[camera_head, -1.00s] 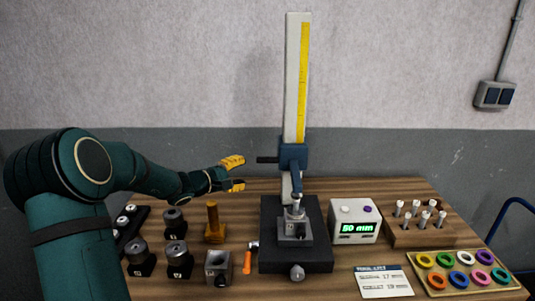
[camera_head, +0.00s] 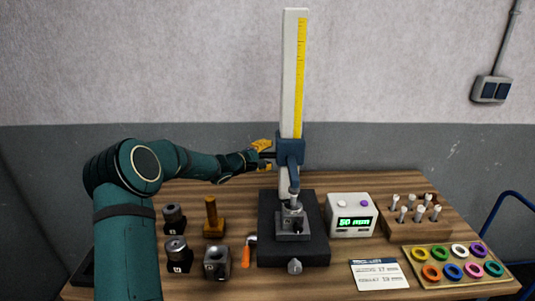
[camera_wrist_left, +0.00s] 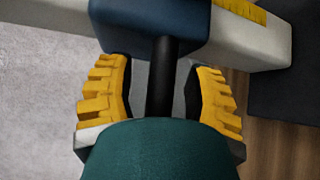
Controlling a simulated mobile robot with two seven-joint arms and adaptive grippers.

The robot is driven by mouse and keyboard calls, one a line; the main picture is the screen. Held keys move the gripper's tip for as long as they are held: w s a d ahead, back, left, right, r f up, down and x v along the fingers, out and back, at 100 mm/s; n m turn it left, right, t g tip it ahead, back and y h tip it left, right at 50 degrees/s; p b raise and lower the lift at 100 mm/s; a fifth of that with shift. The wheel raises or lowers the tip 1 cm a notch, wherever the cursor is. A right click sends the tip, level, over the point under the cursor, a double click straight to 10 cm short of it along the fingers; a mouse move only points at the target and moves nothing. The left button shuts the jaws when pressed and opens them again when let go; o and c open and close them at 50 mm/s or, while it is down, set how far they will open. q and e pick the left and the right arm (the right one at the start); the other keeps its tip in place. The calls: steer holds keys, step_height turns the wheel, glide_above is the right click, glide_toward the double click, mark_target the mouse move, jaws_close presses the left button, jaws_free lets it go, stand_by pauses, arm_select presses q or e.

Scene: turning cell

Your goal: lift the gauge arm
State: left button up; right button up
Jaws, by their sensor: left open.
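The gauge arm is a blue carriage (camera_head: 290,151) on a tall white column with a yellow scale (camera_head: 299,70). A black bar handle (camera_wrist_left: 162,80) sticks out of the carriage on its left side. My left gripper (camera_head: 265,156) is open at this handle. In the left wrist view its yellow-padded fingers (camera_wrist_left: 160,95) stand on either side of the bar, with a gap on both sides. Below the carriage, the probe meets a grey block (camera_head: 292,222) on the dark base (camera_head: 263,250). My right gripper is out of view.
A readout box (camera_head: 352,215) with green digits stands right of the base. Further right are a wooden pin rack (camera_head: 390,228) and a tray of coloured rings (camera_head: 490,288). A brass post (camera_head: 213,218) and several metal parts stand left. A card (camera_head: 379,275) lies in front.

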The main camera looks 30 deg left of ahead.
arm_select(q)
steer(key=shift+w+d, duration=0.1)
steer(key=shift+w, duration=0.15)
jaws_close()
stand_by(0.3)
